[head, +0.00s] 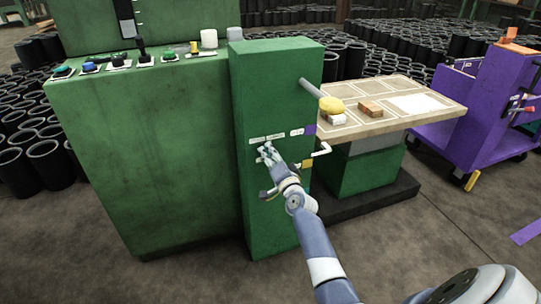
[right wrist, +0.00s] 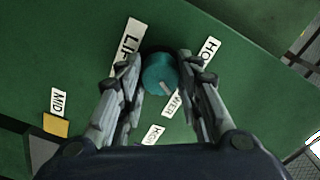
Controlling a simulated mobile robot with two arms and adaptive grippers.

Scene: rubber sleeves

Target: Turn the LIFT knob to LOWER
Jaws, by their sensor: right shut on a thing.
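The LIFT knob (right wrist: 160,74) is a round teal knob on the green panel, between the fingertips in the right wrist view. A pale pointer mark on it faces the LOWER label (right wrist: 173,103), which is partly covered by a finger. The LIFT label (right wrist: 128,48) and a partly hidden label starting "HO" (right wrist: 208,53) sit on either side of the knob. My right gripper (right wrist: 160,62) is shut on the knob. In the head view my right gripper (head: 265,152) is at the front of the green cabinet (head: 275,85) and hides the knob. My left gripper is not in view.
Labels reading HIGH (right wrist: 153,135) and MID (right wrist: 58,102) are near the gripper. A white bent handle (head: 320,151) and a grey bar (head: 311,88) stick out of the cabinet. A worktable (head: 440,108) and a purple cart (head: 490,90) stand to the right.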

